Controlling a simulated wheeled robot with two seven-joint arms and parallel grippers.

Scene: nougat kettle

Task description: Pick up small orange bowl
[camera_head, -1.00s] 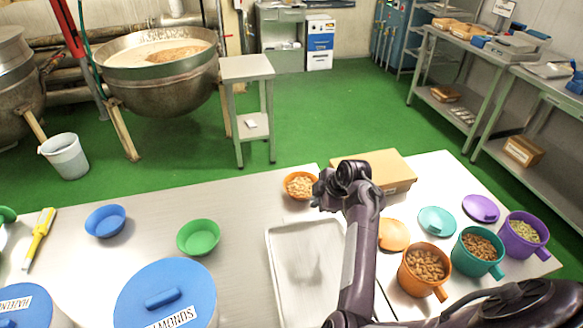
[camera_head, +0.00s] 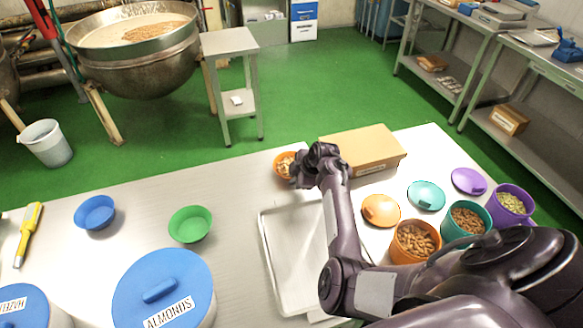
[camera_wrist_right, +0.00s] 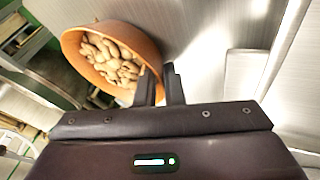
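The small orange bowl (camera_head: 281,168) holds pale nuts and is at the back of the table, left of the cardboard box. It fills the upper left of the right wrist view (camera_wrist_right: 75,62). My right gripper (camera_head: 297,180) is at the bowl's right side in the head view. In the wrist view its two fingers (camera_wrist_right: 160,80) are close together, one inside the bowl and one outside, with the rim between them. I cannot tell whether the bowl touches the table. My left gripper is not in view.
A cardboard box (camera_head: 362,150) stands just right of the bowl. A metal tray (camera_head: 268,228) lies in front. Green (camera_head: 190,224) and blue (camera_head: 95,213) bowls stand left.

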